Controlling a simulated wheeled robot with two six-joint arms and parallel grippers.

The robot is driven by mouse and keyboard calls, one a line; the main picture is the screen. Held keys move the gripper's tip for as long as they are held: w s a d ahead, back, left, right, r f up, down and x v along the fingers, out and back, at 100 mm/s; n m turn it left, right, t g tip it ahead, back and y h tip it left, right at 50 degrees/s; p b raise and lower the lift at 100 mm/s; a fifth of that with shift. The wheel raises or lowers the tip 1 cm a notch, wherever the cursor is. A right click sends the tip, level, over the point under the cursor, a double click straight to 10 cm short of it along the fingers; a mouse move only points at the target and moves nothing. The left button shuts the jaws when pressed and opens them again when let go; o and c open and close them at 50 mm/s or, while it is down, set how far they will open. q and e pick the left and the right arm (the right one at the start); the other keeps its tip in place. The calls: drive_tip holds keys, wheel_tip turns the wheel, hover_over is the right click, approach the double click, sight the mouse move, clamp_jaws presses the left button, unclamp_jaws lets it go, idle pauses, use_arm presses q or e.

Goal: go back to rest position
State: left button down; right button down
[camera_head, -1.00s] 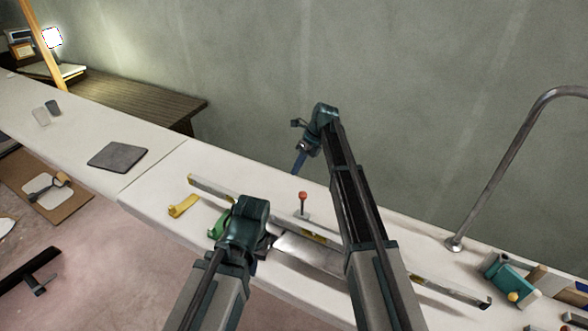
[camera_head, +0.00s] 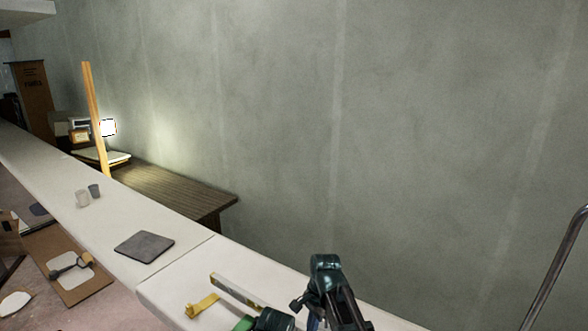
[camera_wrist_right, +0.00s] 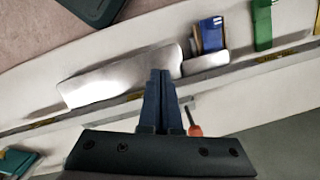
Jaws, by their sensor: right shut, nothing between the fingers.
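My right gripper (camera_wrist_right: 160,76) is shut with nothing between its blue fingers, seen in the right wrist view above the white counter. In the head view my right wrist is at the bottom centre, and the fingers are mostly hidden below it. My left wrist shows only as a dark teal part at the bottom edge of the head view, left of the right arm. The left fingers are out of sight there, so I cannot tell their state.
The white counter (camera_head: 180,279) holds a long level (camera_head: 237,290), a yellow piece (camera_head: 202,306), a green piece (camera_wrist_right: 262,26), a metal plate (camera_wrist_right: 120,77), a blue item (camera_wrist_right: 212,34), an orange-red knob (camera_wrist_right: 194,130) and a dark pad (camera_head: 144,247). A metal rail (camera_head: 553,270) rises at right.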

drive_tip(key=s+d+n+h, duration=0.1)
drive_tip(key=s+n+h, duration=0.2)
drive_tip(key=s+n, duration=1.2)
drive_tip(key=shift+s+t, duration=0.3)
drive_tip(key=shift+s, duration=0.25)
